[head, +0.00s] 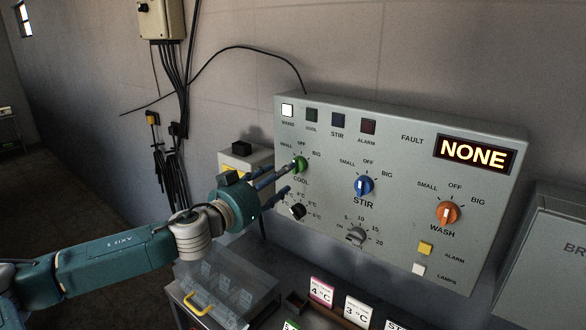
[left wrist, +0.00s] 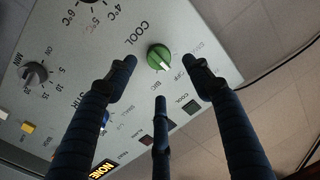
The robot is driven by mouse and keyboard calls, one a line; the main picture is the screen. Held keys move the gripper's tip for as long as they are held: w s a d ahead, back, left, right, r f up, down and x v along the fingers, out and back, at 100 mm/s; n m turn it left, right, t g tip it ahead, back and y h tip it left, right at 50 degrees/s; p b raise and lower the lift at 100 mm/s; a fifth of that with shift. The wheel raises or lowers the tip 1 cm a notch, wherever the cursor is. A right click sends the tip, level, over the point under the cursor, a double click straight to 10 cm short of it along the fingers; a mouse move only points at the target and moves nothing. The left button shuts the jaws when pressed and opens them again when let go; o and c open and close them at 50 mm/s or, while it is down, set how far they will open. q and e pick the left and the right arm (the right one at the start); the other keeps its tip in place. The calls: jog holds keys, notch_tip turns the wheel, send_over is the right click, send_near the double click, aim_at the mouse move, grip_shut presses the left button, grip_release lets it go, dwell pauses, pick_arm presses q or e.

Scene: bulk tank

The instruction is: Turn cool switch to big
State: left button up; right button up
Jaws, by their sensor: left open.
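The green COOL switch (head: 300,164) is at the left of the grey control panel (head: 400,135), below its SMALL, OFF and BIG labels. Its white mark seems to point toward OFF, though it is small. My left gripper (head: 286,178) reaches in from the left with its fingers close to this switch. In the left wrist view the green switch (left wrist: 159,57) lies in the gap between the spread fingers of the left gripper (left wrist: 162,75), which is open. I see no clear contact. My right gripper is not in view.
The blue STIR switch (head: 364,186), the orange WASH switch (head: 449,212) and a black knob (head: 297,211) sit on the same panel. The display (head: 475,154) reads NONE. Below stand a clear box (head: 225,290) with a yellow handle and number cards (head: 322,291).

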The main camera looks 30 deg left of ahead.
pick_arm(q)
jog(key=w+p, duration=0.3)
jog(key=w, duration=0.3)
jog(key=shift+w, duration=0.3)
jog(key=shift+d, duration=0.1)
